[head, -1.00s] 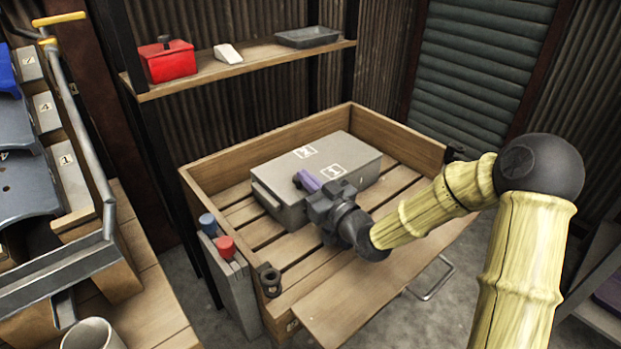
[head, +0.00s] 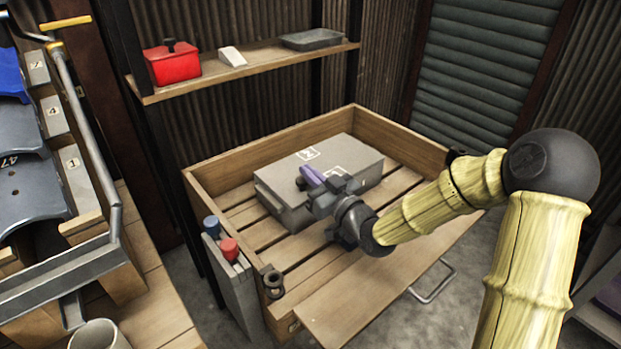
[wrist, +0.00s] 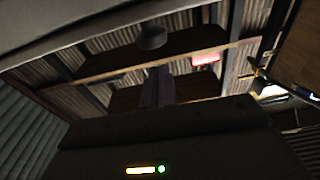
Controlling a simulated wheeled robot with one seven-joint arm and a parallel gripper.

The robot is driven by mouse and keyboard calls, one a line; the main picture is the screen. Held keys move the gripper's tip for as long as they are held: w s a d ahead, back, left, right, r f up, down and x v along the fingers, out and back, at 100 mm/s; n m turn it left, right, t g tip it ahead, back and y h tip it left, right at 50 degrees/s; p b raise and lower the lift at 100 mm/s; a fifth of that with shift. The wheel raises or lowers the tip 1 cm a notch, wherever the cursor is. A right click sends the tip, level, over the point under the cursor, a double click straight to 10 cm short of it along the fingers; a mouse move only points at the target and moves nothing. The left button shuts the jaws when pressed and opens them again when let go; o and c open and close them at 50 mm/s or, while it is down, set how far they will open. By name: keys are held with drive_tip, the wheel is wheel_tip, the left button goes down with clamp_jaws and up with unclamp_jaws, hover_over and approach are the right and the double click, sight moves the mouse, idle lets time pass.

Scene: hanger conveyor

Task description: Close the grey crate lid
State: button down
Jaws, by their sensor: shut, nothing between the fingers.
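The grey crate (head: 290,212) sits inside the wooden box on its slatted floor. Its grey lid (head: 345,152), with white printed marks, lies flat over the top and looks level with the walls; any small gap at the front is hidden by my gripper. My gripper (head: 309,177) is shut and empty, its purple fingers at the lid's front edge. I cannot tell whether they touch it. In the wrist view the purple fingers (wrist: 157,88) show in front of the shelves, and the lid is not clearly made out.
The wooden box (head: 235,160) has its front flap (head: 375,290) down. A shelf (head: 250,73) behind holds a red box (head: 172,66), a white wedge (head: 232,57) and a grey tray (head: 311,39). A grey panel with blue and red knobs (head: 229,247) stands at the box's left.

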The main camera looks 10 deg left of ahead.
wheel_tip(320, 180, up, 7)
drive_tip(key=p, duration=0.2)
drive_tip(key=s+d+f+m+g+h, duration=0.3)
drive_tip(key=s+d+f+g+h, duration=0.1)
drive_tip(key=d+f+h, duration=0.7)
drive_tip(key=s+d+f+m+g, duration=0.1)
drive_tip(key=s+d, duration=0.1)
drive_tip(key=d, duration=0.1)
drive_tip(key=s+d+f+m+g+h, duration=0.1)
drive_tip(key=s+d, duration=0.1)
drive_tip(key=d, duration=0.1)
drive_tip(key=s+d+f+m+h, duration=0.1)
drive_tip(key=s+d, duration=0.1)
drive_tip(key=d, duration=0.1)
drive_tip(key=shift+s+f+g, duration=0.25)
drive_tip(key=shift+g, duration=0.15)
drive_tip(key=s+d+m+g+h, duration=0.25)
drive_tip(key=s+d+g, duration=0.2)
drive_tip(key=s, duration=0.55)
wheel_tip(320, 180, up, 37)
drive_tip(key=p, duration=3.8)
drive_tip(key=shift+d+r+m+t+y, duration=0.2)
drive_tip(key=shift+m+t+y, duration=0.15)
drive_tip(key=shift+y, duration=0.1)
